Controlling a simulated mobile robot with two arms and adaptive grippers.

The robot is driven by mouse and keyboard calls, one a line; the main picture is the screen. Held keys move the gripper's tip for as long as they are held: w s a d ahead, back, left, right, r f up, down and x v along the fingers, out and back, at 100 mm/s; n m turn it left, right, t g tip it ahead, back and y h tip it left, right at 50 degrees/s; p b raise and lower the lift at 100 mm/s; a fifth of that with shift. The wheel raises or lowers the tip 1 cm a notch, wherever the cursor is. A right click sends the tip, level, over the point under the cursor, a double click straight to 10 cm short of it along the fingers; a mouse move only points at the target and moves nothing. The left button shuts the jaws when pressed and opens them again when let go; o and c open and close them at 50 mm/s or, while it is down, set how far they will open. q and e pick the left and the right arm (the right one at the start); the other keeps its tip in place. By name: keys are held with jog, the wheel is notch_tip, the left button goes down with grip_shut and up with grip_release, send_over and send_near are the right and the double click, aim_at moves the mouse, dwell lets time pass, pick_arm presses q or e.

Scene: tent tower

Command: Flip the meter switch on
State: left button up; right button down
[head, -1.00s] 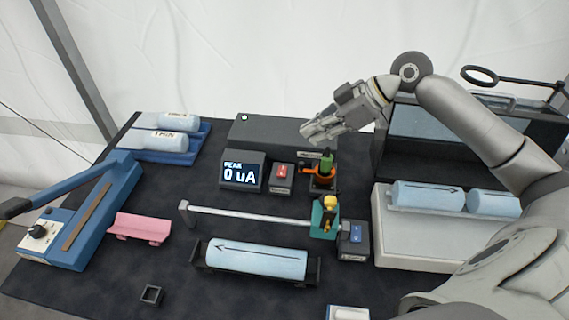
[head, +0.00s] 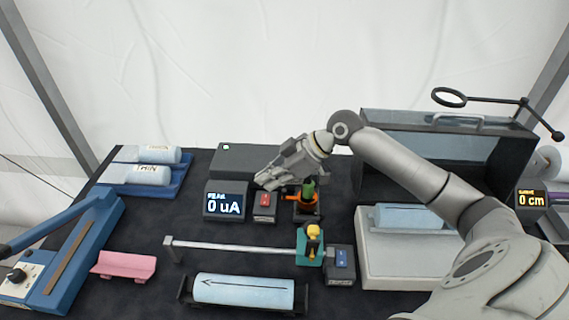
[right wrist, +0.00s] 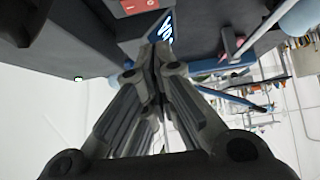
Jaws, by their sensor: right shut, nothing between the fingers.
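The meter (head: 226,203) is a dark box whose lit screen reads "PEAK 0 uA". Right beside it is a small dark switch box with a red rocker (head: 265,200). The red rocker also shows at the top of the right wrist view (right wrist: 138,6), with "I" and "O" marks. My right gripper (head: 266,184) is shut and empty, just above and behind the red switch in the head view, apparently apart from it. In the right wrist view its closed fingers (right wrist: 147,52) point toward the meter and switch. My left gripper is not in view.
An orange and green post (head: 307,192) stands right of the switch. A rod (head: 235,247) with a teal block and a second box with a blue switch (head: 341,258) lie in front. A long dark box (head: 240,158) stands behind the meter. A blue cylinder (head: 245,289) rests in a cradle.

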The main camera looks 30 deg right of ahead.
aim_at(267, 202)
jog(key=f, duration=0.2)
jog(key=f+p, duration=0.1)
jog(key=shift+w+a+f, duration=0.35)
jog(key=shift+f, duration=0.05)
jog(key=shift+s+f, duration=0.1)
jog(key=shift+f, duration=0.55)
